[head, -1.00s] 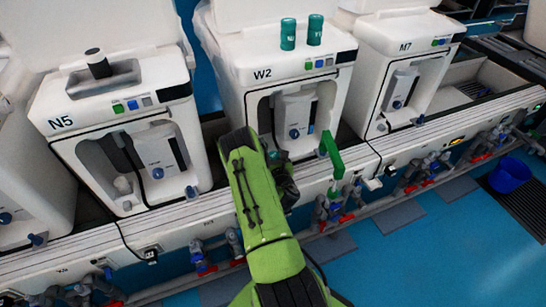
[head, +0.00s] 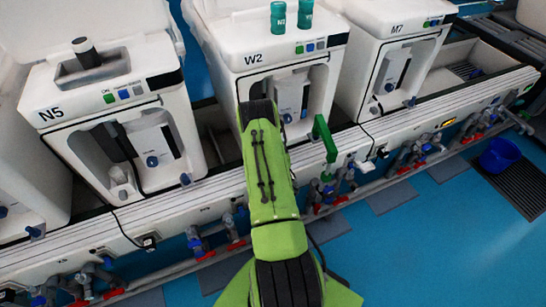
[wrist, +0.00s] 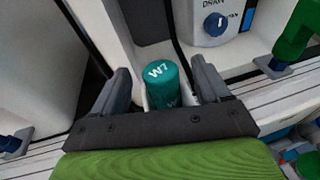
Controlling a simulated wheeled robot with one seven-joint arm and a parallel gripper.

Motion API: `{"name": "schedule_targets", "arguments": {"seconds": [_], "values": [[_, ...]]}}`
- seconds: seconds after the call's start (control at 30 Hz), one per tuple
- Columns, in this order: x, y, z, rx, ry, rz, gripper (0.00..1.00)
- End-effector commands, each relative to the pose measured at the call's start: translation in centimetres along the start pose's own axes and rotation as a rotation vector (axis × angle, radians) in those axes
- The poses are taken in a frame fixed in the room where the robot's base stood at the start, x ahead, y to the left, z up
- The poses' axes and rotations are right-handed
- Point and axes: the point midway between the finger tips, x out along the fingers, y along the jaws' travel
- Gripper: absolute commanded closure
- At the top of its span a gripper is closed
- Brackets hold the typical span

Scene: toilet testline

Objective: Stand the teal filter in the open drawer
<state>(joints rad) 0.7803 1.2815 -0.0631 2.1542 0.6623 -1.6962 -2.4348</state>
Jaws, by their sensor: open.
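A teal filter marked W7 (wrist: 161,88) shows between the two fingers of my gripper (wrist: 161,68) in the wrist view. The fingers are spread, with a gap on each side of the filter. The filter looks upright, with narrow white walls beside it that look like an open drawer (wrist: 182,92); its base is hidden. In the head view my green arm covers this spot, and my gripper's fingers are hidden. Two other teal filters, the left one (head: 278,18) and the right one (head: 305,14), stand on top of machine W2 (head: 262,45).
Machine N5 (head: 62,88) stands to the left and M7 (head: 384,32) to the right. A green handle (head: 325,138) sticks up right of my arm; it also shows in the wrist view (wrist: 295,35). Pipes run along the bench front.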

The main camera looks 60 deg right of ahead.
Motion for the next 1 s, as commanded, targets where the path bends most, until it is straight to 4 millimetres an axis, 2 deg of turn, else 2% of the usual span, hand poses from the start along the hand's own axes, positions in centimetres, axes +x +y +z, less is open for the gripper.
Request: {"name": "schedule_targets", "arguments": {"seconds": [0.1,0.2,0.3,0.47,0.6,0.67,0.77,0.83,0.93,1.0], "values": [[-3.4,-0.1,-0.1,0.005,0.005,-0.003,0.24],[-5.6,0.0,-0.1,0.002,0.004,-0.001,0.24],[-7.0,0.0,0.0,0.000,0.002,0.000,0.24],[-7.7,0.0,0.0,-0.001,-0.001,-0.001,0.24],[-7.1,0.2,0.8,0.039,0.003,-0.006,0.24],[-6.2,0.6,2.3,0.121,0.016,-0.019,0.24],[-4.6,2.1,6.1,0.370,0.057,-0.057,0.24],[-4.2,3.9,9.0,0.590,0.095,-0.090,0.24],[-5.0,7.2,13.1,0.935,0.164,-0.141,0.24],[-6.7,10.1,15.8,1.189,0.229,-0.183,0.24]]}}
